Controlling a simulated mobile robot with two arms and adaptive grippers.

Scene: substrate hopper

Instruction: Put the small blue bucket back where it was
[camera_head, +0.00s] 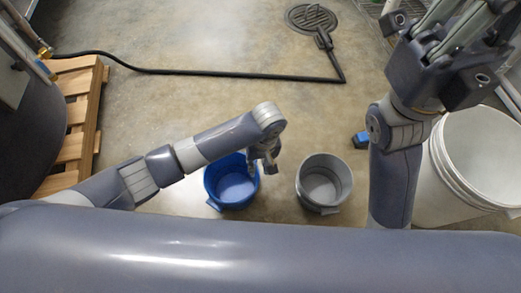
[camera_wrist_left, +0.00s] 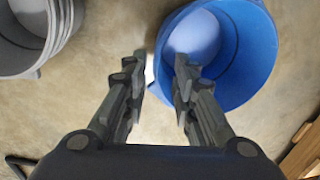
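The small blue bucket (camera_head: 211,188) stands upright on the concrete floor, with a pale round surface inside. It also shows in the left wrist view (camera_wrist_left: 256,45). My left gripper (camera_head: 262,165) is at the bucket's right rim in the head view. In the left wrist view its fingers (camera_wrist_left: 160,78) are spread apart with nothing held between them. One finger overlaps the bucket's near rim and the other is outside it; contact cannot be told. My right gripper (camera_head: 455,35) is raised at the top right, away from the bucket; its finger opening is unclear.
A grey bucket (camera_head: 323,205) stands right of the blue one. A large white bucket (camera_head: 440,175) is at the far right, partly behind my right arm. A small blue object (camera_head: 362,140) lies nearby.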

